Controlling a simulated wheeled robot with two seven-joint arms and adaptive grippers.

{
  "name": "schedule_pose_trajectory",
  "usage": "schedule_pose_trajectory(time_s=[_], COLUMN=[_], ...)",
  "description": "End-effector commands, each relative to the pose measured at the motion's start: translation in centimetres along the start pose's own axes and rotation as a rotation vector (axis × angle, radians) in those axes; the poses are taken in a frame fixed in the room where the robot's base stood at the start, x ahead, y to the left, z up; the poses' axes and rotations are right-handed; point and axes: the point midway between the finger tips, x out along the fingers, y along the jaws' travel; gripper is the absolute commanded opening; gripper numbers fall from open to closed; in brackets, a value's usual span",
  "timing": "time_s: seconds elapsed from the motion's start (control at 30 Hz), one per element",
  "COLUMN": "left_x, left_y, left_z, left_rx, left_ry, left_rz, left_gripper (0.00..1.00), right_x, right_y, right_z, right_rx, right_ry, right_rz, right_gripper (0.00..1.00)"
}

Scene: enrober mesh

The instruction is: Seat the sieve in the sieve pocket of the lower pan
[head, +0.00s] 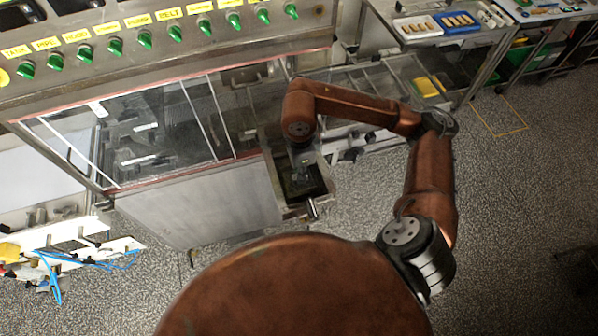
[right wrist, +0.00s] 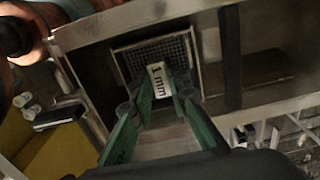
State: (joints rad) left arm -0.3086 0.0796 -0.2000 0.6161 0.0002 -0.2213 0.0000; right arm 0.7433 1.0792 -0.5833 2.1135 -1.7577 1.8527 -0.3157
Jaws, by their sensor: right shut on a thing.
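The sieve (right wrist: 185,46) shows in the right wrist view as a grey mesh in a metal frame, with a white tab marked "1 mm" (right wrist: 160,82). My right gripper (right wrist: 158,88), with green fingers, is shut on that tab. The sieve lies within the outline of the metal lower pan (right wrist: 95,32), left of a dark divider. I cannot tell whether it rests in the pocket or hangs above it. In the head view my right gripper (head: 300,172) points down over the pan (head: 322,182); the sieve is too small to make out there. My left gripper is not in view.
A glazed metal machine (head: 215,205) stands left of the pan, below a panel of green knobs (head: 145,40). A steel table with trays (head: 452,22) is at the back right. A dark open compartment (right wrist: 265,70) lies right of the divider.

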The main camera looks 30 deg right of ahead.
Motion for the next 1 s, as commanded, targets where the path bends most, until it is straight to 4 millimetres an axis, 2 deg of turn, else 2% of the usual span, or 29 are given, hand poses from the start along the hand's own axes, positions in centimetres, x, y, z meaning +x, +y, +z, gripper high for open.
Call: schedule_pose_trajectory(time_s=[0.2, 0.23, 0.47, 0.83, 1.0], left_x=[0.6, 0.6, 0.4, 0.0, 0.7], left_y=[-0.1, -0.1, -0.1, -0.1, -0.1], left_z=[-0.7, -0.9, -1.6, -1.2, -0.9], left_rx=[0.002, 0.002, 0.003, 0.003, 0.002], left_ry=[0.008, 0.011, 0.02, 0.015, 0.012], left_rz=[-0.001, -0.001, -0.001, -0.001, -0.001], left_gripper=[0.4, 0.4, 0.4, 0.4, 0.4], right_x=[0.3, 0.4, 0.2, -0.1, -2.3], right_y=[0.0, 0.0, 0.0, 0.0, -0.2], right_z=[0.0, 0.0, 0.0, 0.0, 0.1], right_rx=[0.0, 0.0, 0.0, 0.0, -0.001], right_ry=[0.0, 0.0, 0.0, 0.0, -0.002], right_rz=[0.0, 0.0, 0.0, 0.0, -0.006], right_gripper=[0.0, 0.16, 0.32, 0.33, 0.33])
